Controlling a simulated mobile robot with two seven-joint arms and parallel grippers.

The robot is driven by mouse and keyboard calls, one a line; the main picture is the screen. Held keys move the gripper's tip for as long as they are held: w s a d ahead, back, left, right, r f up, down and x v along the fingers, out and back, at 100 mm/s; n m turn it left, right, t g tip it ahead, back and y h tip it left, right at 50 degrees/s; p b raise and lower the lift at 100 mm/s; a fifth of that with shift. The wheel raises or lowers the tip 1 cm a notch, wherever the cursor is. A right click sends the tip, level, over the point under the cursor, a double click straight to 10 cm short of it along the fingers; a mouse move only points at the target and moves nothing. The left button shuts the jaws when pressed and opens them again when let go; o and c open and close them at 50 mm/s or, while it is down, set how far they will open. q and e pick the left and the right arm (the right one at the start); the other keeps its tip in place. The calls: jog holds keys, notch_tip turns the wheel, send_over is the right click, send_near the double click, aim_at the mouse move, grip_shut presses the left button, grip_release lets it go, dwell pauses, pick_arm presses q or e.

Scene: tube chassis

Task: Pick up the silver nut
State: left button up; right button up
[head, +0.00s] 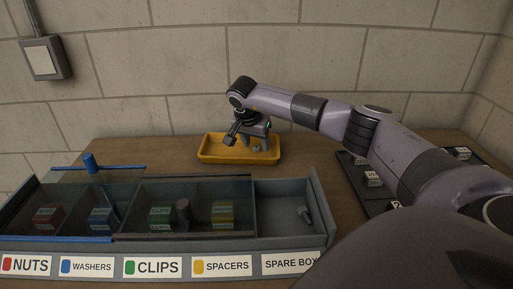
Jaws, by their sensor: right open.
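My right gripper (246,143) is over the yellow tray (212,156) at the back middle of the table, pointing down, with its fingers apart. A small grey shape shows at the fingers, too small to tell whether it is a fingertip or the silver nut. I cannot make out the silver nut for certain; part of the tray's inside is hidden behind the gripper. My left gripper is not in view.
A long compartment box with a clear lid stands in front, labelled NUTS (26,265), WASHERS, CLIPS, SPACERS and SPARE BOX. A dark tray (378,208) sits at right, partly behind my right arm.

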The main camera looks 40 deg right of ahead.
jog(key=shift+d+f, duration=0.15)
jog(key=shift+f, duration=0.15)
jog(key=shift+w, duration=0.1)
grip_shut()
jog(key=shift+r, duration=0.1)
